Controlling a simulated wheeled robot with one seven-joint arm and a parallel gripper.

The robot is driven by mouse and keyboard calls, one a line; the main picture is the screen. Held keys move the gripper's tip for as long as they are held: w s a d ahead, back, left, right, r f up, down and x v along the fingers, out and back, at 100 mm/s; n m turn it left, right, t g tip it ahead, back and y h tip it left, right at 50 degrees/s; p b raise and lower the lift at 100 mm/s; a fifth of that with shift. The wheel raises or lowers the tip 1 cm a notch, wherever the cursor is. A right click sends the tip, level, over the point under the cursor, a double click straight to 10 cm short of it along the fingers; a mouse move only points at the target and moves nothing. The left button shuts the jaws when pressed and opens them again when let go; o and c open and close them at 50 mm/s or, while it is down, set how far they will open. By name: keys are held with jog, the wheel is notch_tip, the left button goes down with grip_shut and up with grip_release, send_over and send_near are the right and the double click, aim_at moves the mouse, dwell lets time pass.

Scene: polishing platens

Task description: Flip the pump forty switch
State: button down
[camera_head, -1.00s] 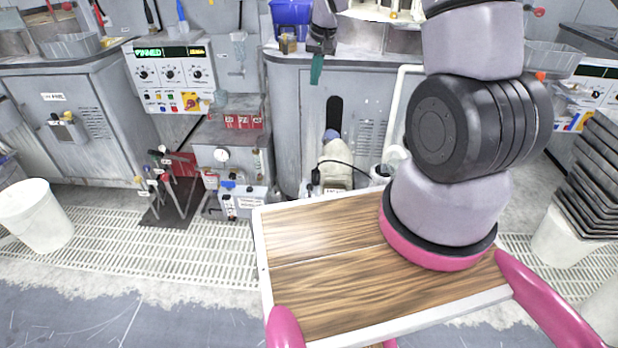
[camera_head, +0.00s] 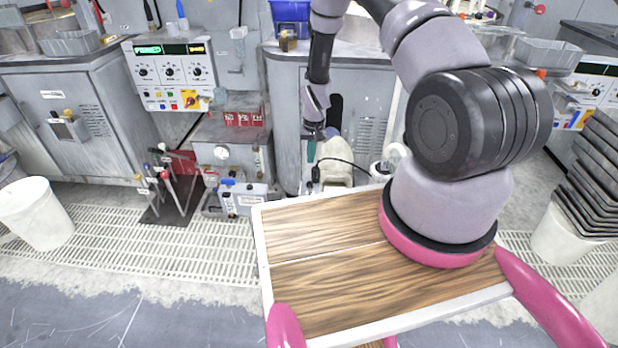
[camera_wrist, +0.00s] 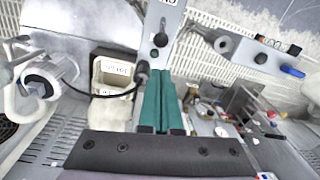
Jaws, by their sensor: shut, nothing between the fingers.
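My gripper (camera_head: 311,151) has teal fingers pressed together, with nothing between them. It points down in front of the grey cabinet, above a black cable end. In the wrist view my shut fingers (camera_wrist: 160,103) point at a narrow grey panel (camera_wrist: 168,22) with a small black knob or toggle (camera_wrist: 160,40) on it. The fingertips look close to this panel, but I cannot tell if they touch it. A partly readable label is cut off at the top edge. I cannot confirm that this is the pump forty switch, nor its position.
A black cable (camera_head: 345,163) runs beside a pale container (camera_head: 335,176). A box with a blue handle (camera_head: 243,198) stands left of my gripper. A control panel (camera_head: 172,75) with dials hangs further left. The wooden tray (camera_head: 330,262) lies in front.

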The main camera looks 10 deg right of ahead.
aim_at(309, 190)
jog(key=f, duration=1)
jog(key=shift+w+a, duration=0.15)
jog(key=shift+a, duration=0.15)
jog(key=shift+r, duration=0.1)
